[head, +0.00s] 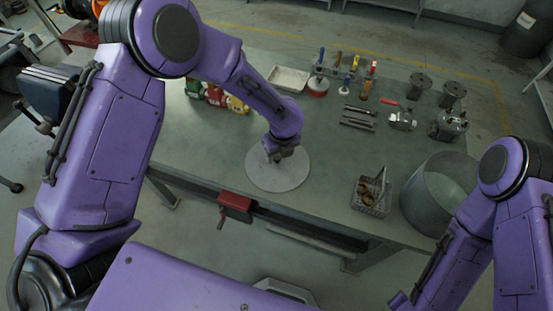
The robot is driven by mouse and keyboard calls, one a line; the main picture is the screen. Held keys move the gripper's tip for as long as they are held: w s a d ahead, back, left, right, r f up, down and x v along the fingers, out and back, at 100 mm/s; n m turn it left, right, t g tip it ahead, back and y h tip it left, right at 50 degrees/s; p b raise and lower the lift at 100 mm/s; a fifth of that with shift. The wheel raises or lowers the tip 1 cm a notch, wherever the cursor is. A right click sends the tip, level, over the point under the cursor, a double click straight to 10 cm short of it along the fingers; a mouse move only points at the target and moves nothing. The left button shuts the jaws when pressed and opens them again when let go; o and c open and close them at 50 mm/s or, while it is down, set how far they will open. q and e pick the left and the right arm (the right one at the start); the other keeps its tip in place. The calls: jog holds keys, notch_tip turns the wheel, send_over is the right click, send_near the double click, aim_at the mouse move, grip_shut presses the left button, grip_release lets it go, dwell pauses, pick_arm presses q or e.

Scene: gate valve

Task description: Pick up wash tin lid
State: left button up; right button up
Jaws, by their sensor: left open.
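The wash tin lid (287,180) is a flat, round, pale grey disc lying on the workbench near its front edge. My left gripper (277,158) points down over the far half of the lid, at about its middle. It is open, and its fingers look small and dark here; I cannot tell whether they touch the lid. The gripper and wrist hide part of the lid's far side. The wash tin (420,190), a wide grey metal tub, stands open at the right end of the bench. My right arm shows at the lower right, but its gripper is out of view.
The green-grey workbench (325,165) is clear around the lid. A wire basket (371,196) with parts stands between lid and tin. Bottles (215,96), a white tray (289,79), a tool rack, wrenches (358,118) and metal parts line the back. A red vise (234,201) is at the front edge.

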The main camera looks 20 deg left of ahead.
pick_arm(q)
jog(key=shift+w+a+f, duration=0.1)
jog(key=shift+a+f, duration=0.1)
jog(key=shift+f, duration=0.8)
grip_shut()
jog(key=shift+r, duration=0.1)
